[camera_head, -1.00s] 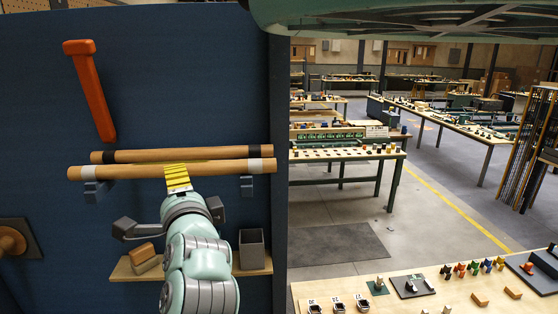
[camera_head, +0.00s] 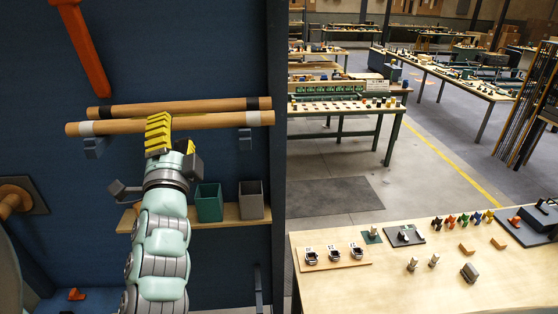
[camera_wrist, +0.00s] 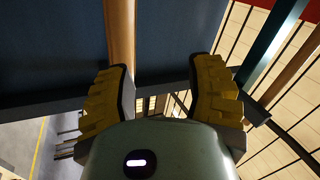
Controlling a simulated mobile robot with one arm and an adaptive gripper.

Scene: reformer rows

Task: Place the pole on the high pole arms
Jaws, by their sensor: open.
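Two light wooden poles lie level and almost parallel in front of the blue wall in the head view. The front pole (camera_head: 215,121) has white bands near its ends; the pole behind it (camera_head: 210,105) has black bands. Grey pole arms show just below them, one at the left (camera_head: 93,147) and one at the right (camera_head: 245,140); how the poles rest on them is partly hidden. My gripper (camera_head: 160,125) is open, its yellow fingers overlapping the front pole left of its middle. In the wrist view a wooden pole (camera_wrist: 120,40) runs beside the left finger, not clearly between the fingers.
An orange-red bar (camera_head: 83,45) hangs on the wall above the poles. A shelf (camera_head: 228,221) below holds a green bin (camera_head: 209,203) and a grey bin (camera_head: 251,200). A wooden table (camera_head: 400,275) with small parts stands at right. A round wooden knob (camera_head: 12,200) is at left.

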